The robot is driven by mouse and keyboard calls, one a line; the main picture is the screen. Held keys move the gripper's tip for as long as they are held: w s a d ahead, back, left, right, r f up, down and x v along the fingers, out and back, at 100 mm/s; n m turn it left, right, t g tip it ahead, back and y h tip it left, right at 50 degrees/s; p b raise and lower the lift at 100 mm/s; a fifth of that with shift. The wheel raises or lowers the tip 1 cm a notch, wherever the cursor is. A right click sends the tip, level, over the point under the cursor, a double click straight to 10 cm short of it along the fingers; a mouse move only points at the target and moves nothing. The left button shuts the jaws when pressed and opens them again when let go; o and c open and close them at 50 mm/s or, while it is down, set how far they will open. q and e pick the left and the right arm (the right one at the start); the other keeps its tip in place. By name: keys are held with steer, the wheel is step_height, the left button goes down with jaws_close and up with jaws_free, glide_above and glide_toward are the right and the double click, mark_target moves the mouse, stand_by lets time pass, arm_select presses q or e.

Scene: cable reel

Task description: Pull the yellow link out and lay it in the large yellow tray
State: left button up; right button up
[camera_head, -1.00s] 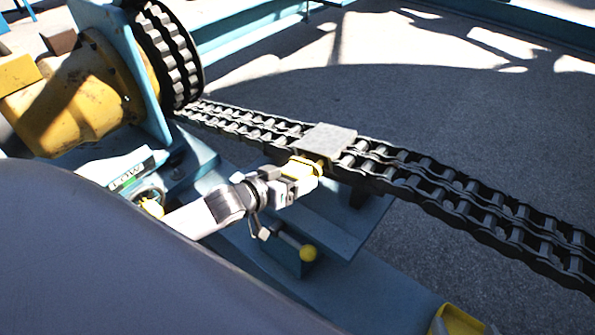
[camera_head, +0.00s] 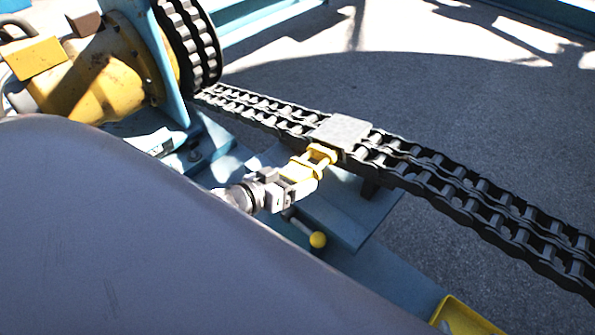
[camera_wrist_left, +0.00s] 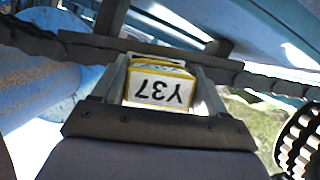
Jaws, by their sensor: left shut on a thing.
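The yellow link (camera_head: 311,163) sticks out from the near side of the chain, just below a flat grey plate (camera_head: 342,131). My left gripper (camera_head: 298,178) is shut on the link's near end. The link's far end is close to the chain's edge; I cannot tell whether it is fully clear. In the left wrist view a white, yellow-edged block marked Y37 (camera_wrist_left: 159,90) sits between the two fingers, its label upside down. The large yellow tray (camera_head: 445,308) shows only in part at the bottom right of the head view. My right gripper is not in view.
The double-row black chain (camera_head: 455,185) runs from a dark sprocket (camera_head: 190,45) to the lower right. A yellow drum-like body (camera_head: 115,90) stands at the left. A yellow-knobbed lever (camera_head: 317,240) stands on the blue frame below my gripper.

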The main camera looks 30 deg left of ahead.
arm_select(q)
steer(key=shift+s+a+p, duration=0.5)
steer(key=shift+s+p, duration=1.45)
steer(key=shift+s, duration=1.9)
step_height(320, 180, up, 9)
steer(key=p, duration=1)
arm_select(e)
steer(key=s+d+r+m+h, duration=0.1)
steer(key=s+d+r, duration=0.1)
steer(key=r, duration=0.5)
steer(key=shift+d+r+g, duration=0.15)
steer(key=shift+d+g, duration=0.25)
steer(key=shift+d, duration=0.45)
